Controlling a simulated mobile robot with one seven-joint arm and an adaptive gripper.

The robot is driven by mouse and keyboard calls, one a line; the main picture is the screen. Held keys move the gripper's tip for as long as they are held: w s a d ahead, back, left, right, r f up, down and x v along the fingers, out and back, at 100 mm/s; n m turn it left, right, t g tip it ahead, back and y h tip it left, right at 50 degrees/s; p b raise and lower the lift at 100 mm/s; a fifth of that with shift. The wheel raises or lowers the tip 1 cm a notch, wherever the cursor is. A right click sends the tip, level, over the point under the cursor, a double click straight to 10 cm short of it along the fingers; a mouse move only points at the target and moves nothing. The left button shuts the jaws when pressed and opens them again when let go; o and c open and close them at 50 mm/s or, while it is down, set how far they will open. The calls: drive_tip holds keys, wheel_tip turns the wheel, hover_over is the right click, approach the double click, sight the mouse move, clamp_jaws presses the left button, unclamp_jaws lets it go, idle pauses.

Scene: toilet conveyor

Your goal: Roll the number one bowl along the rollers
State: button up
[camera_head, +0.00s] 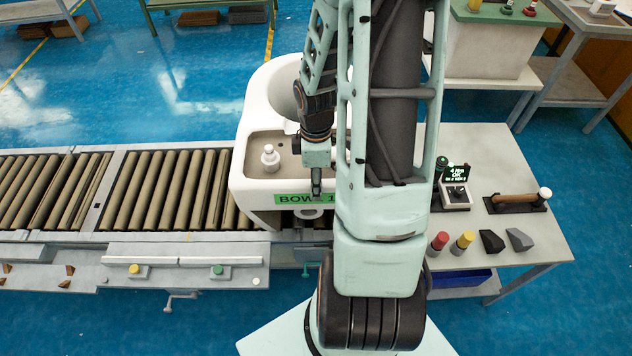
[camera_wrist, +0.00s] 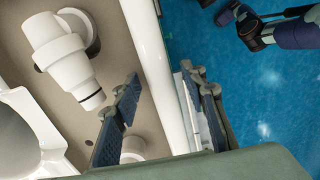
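The number one bowl (camera_head: 252,190) is a white toilet bowl with a green label (camera_head: 292,199) reading "BOWL 1", partly hidden by my arm. It stands upright at the right end of the visible rollers (camera_head: 160,190). My gripper (camera_head: 316,192) is at its front edge, near the label. In the wrist view, my gripper (camera_wrist: 165,88) is open, with one finger on each side of the bowl's white rim wall (camera_wrist: 152,62). A gap shows between the left finger and the rim. Contact on the right side is unclear. A white fitting (camera_wrist: 65,55) sits in the bowl's beige recess.
The conveyor's front rail (camera_head: 185,250) has a yellow button and a green button. The rollers left of the bowl are bare. A side table (camera_head: 500,225) at right holds a small display, a handled tool, red and yellow cylinders and dark blocks.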

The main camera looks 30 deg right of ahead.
wheel_tip(320, 180, up, 12)
drive_tip(key=shift+f, duration=0.25)
drive_tip(key=shift+s+a, duration=0.1)
drive_tip(key=shift+s, duration=0.05)
